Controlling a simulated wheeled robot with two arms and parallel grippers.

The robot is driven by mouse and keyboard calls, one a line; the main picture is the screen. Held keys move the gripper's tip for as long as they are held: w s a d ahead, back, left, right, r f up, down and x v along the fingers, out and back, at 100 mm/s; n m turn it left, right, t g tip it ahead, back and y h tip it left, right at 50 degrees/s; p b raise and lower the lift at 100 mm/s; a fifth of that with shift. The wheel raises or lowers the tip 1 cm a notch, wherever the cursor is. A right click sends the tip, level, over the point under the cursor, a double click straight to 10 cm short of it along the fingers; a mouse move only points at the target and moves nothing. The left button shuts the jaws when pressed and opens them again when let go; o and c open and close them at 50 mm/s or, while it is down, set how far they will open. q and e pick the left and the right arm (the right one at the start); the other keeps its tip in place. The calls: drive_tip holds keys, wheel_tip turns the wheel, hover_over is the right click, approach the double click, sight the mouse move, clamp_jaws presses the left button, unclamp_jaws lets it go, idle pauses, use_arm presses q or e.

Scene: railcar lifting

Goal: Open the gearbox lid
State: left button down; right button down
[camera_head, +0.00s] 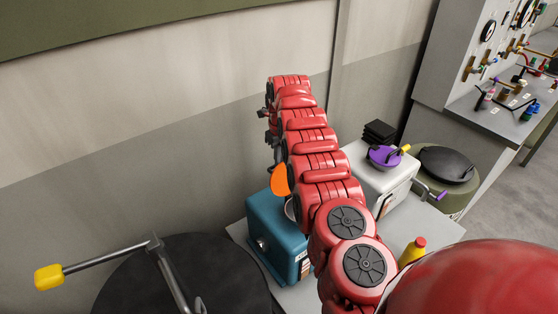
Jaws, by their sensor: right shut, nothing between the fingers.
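A teal box (272,232) stands on a grey bench in the middle, partly behind my right arm. An orange paddle-shaped part (280,180) shows above it, with a round metallic rim beside the arm. I cannot tell for sure which unit is the gearbox; its lid is not clearly seen. My right arm reaches up from the lower right across the bench. My right gripper (277,158) is small and dark, partly hidden by the arm, above the orange part. It is shut and empty. I cannot tell whether it touches the orange part. My left gripper is out of view.
A white box (376,178) with a purple round top (384,155) and a yellow-capped bottle (412,250) stand right of my arm. A green drum (459,192) with a black lid is farther right. A large dark round drum (185,280) with a yellow-gripped lever (49,277) is lower left.

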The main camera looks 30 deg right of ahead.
drive_tip(key=shift+r, duration=0.1)
wheel_tip(320, 180, up, 17)
drive_tip(key=p, duration=0.8)
drive_tip(key=shift+s, duration=0.45)
